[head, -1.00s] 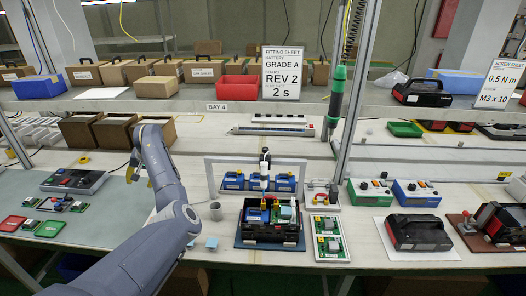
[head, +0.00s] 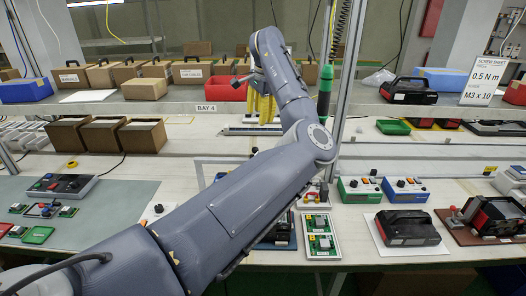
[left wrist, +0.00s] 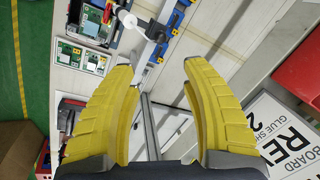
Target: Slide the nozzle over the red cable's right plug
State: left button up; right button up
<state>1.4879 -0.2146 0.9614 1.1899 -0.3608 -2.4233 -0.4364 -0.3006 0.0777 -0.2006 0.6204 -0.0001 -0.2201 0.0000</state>
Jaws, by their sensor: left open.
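My left gripper (head: 262,106) has yellow fingers pointing down, high over the back of the bench near the shelf edge. In the left wrist view its fingers (left wrist: 157,68) are spread apart with nothing between them. A small white fixture (head: 311,200) with a red part, perhaps the red cable, stands behind the green boards, partly hidden by my left arm. Red also shows at the top of the left wrist view (left wrist: 108,14), apart from the fingers. The plugs are too small to tell. I cannot identify the nozzle for sure. My right gripper is not in view.
A green-and-black tool (head: 325,88) hangs on a coiled cord just right of my left gripper, beside a metal post (head: 345,100). A red bin (head: 238,87) is on the shelf behind. My left arm covers much of the bench middle. Green boards (head: 320,243) lie in front.

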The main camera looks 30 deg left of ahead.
aim_at(256, 149)
pick_arm(q)
jog(key=a+f, duration=0.1)
jog(key=f, duration=0.4)
jog(key=w+a+f, duration=0.1)
jog(key=f, duration=0.5)
jog(key=a+f, duration=0.1)
jog(key=f, duration=0.4)
jog(key=shift+w+f, duration=0.15)
jog(key=shift+w, duration=0.05)
jog(key=shift+c, duration=0.2)
grip_shut()
